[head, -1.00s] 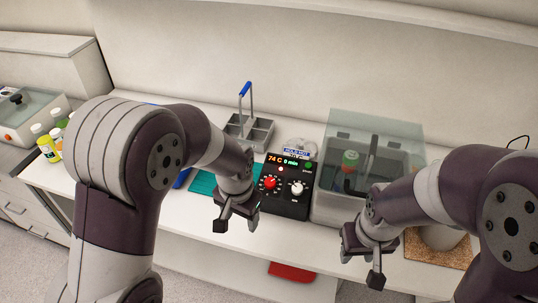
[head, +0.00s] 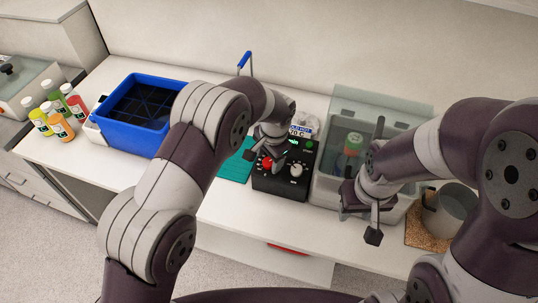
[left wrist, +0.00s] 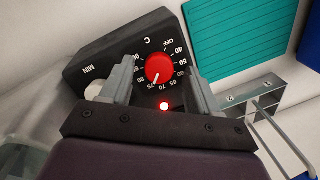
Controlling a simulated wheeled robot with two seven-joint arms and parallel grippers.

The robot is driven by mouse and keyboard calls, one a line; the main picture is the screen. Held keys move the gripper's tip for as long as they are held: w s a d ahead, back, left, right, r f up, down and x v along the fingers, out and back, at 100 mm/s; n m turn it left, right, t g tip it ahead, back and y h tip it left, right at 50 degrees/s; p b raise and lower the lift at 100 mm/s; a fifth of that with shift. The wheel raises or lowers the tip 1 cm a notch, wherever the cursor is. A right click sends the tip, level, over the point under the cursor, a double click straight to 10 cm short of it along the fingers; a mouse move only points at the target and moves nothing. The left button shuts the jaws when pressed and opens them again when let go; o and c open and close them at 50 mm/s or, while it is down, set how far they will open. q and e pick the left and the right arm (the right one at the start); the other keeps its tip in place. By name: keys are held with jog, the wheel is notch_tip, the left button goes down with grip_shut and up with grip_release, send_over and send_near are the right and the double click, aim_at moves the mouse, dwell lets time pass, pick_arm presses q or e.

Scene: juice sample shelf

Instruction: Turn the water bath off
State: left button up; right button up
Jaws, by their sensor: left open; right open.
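The water bath is a clear tank (head: 323,188) with a black control box (head: 282,187) at its left. The box has a red temperature knob (head: 268,163) and a white knob (head: 296,170). In the left wrist view the red knob (left wrist: 159,69) has its white pointer near 75, away from OFF, and a red lamp (left wrist: 164,105) is lit. My left gripper (head: 273,160) is open over the box. In the wrist view its fingers (left wrist: 160,85) stand either side of the red knob; I cannot tell whether they touch it. My open right gripper (head: 360,222) is before the tank.
A blue tray (head: 125,140) and several juice bottles (head: 58,124) are at the left. A teal mat (head: 234,170) lies beside the box. A grey beaker (head: 455,210) stands on a cork mat at right.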

pick_arm(q)
jog(key=shift+s+a+f, duration=0.1)
jog(key=shift+s, duration=0.1)
jog(key=shift+w+f, duration=0.1)
jog(key=shift+w, duration=0.05)
jog(key=shift+c, duration=1.2)
jog(key=c, duration=0.8)
jog(key=shift+n, duration=0.3)
